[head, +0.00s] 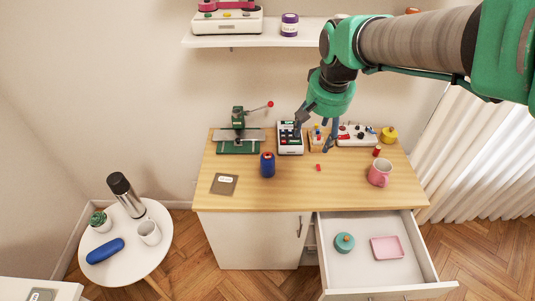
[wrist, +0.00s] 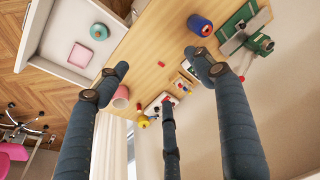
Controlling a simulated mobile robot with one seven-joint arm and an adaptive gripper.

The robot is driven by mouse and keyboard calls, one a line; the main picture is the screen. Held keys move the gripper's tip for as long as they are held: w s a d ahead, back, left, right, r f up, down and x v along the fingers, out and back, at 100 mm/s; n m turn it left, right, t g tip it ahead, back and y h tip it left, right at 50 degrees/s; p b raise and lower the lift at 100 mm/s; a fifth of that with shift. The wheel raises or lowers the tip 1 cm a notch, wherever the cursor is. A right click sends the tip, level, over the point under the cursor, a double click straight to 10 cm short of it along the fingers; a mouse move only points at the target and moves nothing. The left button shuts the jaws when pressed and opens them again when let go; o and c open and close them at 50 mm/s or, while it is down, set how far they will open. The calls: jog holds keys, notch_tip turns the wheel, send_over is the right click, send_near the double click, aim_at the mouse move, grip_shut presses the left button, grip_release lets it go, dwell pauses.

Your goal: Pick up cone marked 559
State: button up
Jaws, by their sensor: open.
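A dark blue cone (head: 267,166) with a reddish top stands upright on the wooden desk (head: 330,190), left of the middle. In the wrist view the blue cone (wrist: 201,26) shows at the top, just beyond a fingertip in the picture. A purple cone (head: 289,25) with a pale band stands on the wall shelf. I cannot read 559 on either cone. My gripper (head: 316,128) is open and empty, above the back of the desk, to the right of the blue cone and apart from it. Its spread fingers (wrist: 158,72) fill much of the wrist view.
A green press (head: 238,140), a keypad device (head: 290,138) and a control box (head: 357,134) line the desk's back. A pink mug (head: 379,172) stands at right. A grey labelled pad (head: 224,184) lies at left. The drawer (head: 370,275) is open. The desk's front middle is clear.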

jog(key=w+a+f+g+p, duration=0.2)
jog(key=w+a+f, duration=0.6)
jog(key=w, duration=0.4)
jog(key=m+p, duration=0.1)
jog(key=p, duration=0.1)
send_over(268, 156)
notch_tip(268, 156, down, 12)
jog(key=shift+s+a+f+g, duration=0.15)
jog(key=shift+s+f+g, duration=0.1)
jog(key=shift+g, duration=0.15)
jog(key=shift+f, duration=0.15)
jog(key=shift+f+b, duration=1)
jog(key=shift+f, duration=3.15)
jog(key=shift+f, duration=0.1)
jog(key=shift+f+b, duration=0.9)
jog(key=shift+f, duration=1.6)
jog(key=c, duration=1.3)
